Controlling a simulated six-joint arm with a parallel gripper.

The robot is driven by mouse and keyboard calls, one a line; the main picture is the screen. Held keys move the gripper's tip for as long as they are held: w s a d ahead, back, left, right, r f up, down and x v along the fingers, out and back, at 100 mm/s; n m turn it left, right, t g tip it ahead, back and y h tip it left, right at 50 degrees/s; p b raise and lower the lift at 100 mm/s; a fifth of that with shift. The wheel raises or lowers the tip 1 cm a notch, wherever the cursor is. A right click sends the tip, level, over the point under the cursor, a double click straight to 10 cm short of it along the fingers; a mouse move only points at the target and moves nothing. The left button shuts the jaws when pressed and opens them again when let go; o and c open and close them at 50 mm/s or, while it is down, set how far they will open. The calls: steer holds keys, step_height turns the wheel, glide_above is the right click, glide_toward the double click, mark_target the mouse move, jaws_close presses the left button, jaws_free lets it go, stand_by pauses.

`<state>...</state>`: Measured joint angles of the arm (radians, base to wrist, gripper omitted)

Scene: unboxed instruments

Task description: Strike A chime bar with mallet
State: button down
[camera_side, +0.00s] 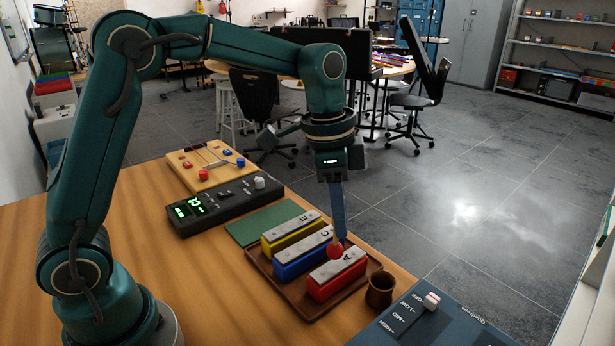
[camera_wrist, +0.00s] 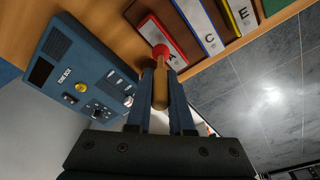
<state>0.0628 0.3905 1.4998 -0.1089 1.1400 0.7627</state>
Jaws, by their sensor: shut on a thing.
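The A chime bar (camera_side: 322,290), a silver plate on a red block, is the nearest of three bars in the side view. It also shows in the wrist view (camera_wrist: 148,31), partly covered by the mallet head. My gripper (camera_side: 339,236) points down over the A bar, shut on the mallet's wooden handle (camera_wrist: 160,88). The mallet's red round head (camera_side: 335,250) is at the A bar's plate, near its letter end; I cannot tell whether it touches. The blue C bar (camera_side: 301,262) and yellow E bar (camera_side: 289,236) lie beyond it.
The bars sit in a brown tray (camera_side: 318,312). A brown cup (camera_side: 380,290) stands just right of it. A blue switch box (camera_side: 420,318) is at front right, a black display unit (camera_side: 222,206) and wooden board (camera_side: 211,164) behind. A green mat (camera_side: 262,222) lies flat.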

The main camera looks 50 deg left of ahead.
step_height(320, 180, down, 3)
steer(key=shift+s+r, duration=0.1)
steer(key=shift+r, duration=0.75)
step_height(320, 180, up, 3)
steer(key=shift+r, duration=0.65)
